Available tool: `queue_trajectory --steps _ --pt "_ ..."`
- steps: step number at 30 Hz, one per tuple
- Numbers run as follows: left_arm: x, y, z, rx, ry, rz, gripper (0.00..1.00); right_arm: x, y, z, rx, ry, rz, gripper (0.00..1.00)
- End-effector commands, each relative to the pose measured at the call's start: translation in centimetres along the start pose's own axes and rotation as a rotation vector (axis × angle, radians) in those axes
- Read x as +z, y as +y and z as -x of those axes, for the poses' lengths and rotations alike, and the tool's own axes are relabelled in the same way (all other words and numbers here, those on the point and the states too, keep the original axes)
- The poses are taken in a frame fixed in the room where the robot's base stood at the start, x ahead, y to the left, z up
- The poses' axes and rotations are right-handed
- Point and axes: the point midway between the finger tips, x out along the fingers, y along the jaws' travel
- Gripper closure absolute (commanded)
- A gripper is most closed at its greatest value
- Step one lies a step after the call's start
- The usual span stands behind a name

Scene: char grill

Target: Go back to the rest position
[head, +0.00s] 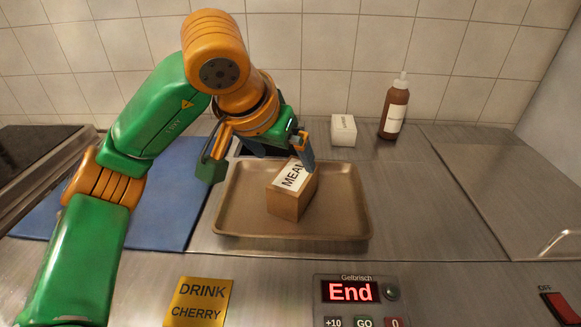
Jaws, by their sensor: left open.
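My left gripper (258,165) comes in from the left and is over the back left part of a metal tray (343,227). Its fingers are apart. A brown box with a white label reading "MEA", the last part hidden, (289,203) stands in the tray. One finger is close to the box's back right edge; I cannot tell if they touch. The other finger is to the left, clear of the box. My right gripper is not in view.
A blue mat (165,215) lies left of the tray. A small white box (343,131) and a brown bottle (394,108) stand behind. A yellow "DRINK CHERRY" sign (199,302) and a panel showing "End" (350,291) are in front. The counter right of the tray is clear.

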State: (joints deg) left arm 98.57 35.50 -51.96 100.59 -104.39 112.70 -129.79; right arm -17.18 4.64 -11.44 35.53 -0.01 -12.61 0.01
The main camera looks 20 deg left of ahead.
Motion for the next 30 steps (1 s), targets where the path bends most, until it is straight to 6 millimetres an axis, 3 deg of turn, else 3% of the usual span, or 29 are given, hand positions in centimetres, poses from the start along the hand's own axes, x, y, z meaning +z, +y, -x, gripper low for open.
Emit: queue_trajectory --steps 3,6,20,27,30 --pt "-0.1 0.0 2.1 0.0 0.002 0.001 0.0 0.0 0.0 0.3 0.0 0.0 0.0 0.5" --pt "-0.1 0.0 2.9 0.0 0.0 0.0 0.0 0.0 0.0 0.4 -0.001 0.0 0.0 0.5" --pt "-0.3 0.0 3.4 0.0 -0.001 0.001 0.0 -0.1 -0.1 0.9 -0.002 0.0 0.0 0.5" --pt "-5.8 0.0 11.8 0.0 -0.001 0.001 0.0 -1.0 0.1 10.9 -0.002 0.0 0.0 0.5" --pt "-7.3 0.0 14.3 0.0 -0.001 0.001 0.0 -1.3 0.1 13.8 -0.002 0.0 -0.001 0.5"
